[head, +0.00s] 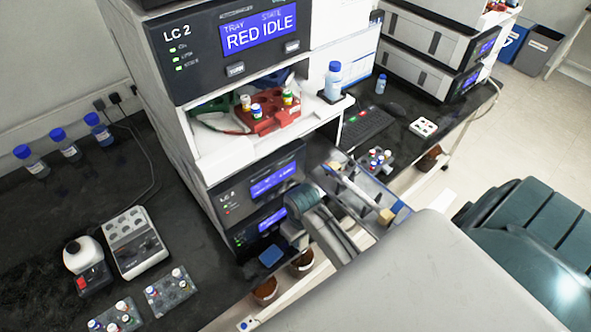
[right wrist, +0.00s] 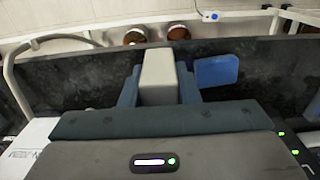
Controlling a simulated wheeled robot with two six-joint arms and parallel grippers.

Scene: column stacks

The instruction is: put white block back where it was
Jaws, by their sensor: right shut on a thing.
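In the right wrist view the white block (right wrist: 158,74) is a pale upright bar. It is clamped between the two blue fingers of my right gripper (right wrist: 158,90). In the head view my right gripper (head: 294,228) is low in front of the instrument stack, near the bench's front edge. I cannot make out the block there. A flat blue square (right wrist: 216,70) lies on the dark bench beside the block; it also shows in the head view (head: 270,255). I cannot tell whether the block touches the bench. My left gripper is not in view.
The LC 2 stack (head: 235,45) stands close behind my right gripper, with a red rack (head: 268,112) on its shelf. Vial trays (head: 170,292) and a grey heater block (head: 133,243) stand to the left. Brown pots (head: 265,291) hang beyond the bench edge.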

